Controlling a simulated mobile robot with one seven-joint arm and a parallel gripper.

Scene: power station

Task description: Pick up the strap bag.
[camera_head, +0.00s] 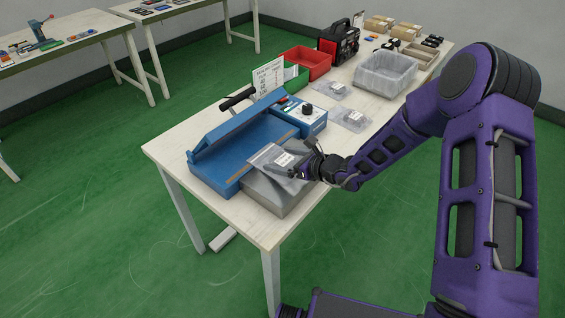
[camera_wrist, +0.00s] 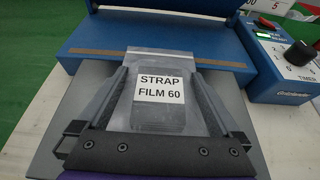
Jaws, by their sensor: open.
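The strap bag (camera_head: 266,156) is a clear plastic bag with a white label. It lies at the front of the blue sealer, partly over the grey block. In the wrist view the strap bag (camera_wrist: 158,58) has a label reading "STRAP FILM 60". My gripper (camera_head: 291,164) is over the bag in the head view. In the wrist view the two fingers of my gripper (camera_wrist: 158,75) are spread apart, one on each side of the label. Whether the fingers touch the bag is unclear. My gripper hides the bag's near end.
The blue sealer (camera_head: 225,160) stands behind the grey block (camera_head: 278,199). A blue timer box (camera_head: 313,122) is beside it. Other clear bags (camera_head: 351,118), a grey bin (camera_head: 385,75) and a red bin (camera_head: 306,62) stand farther along the table. Bare tabletop lies to the right.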

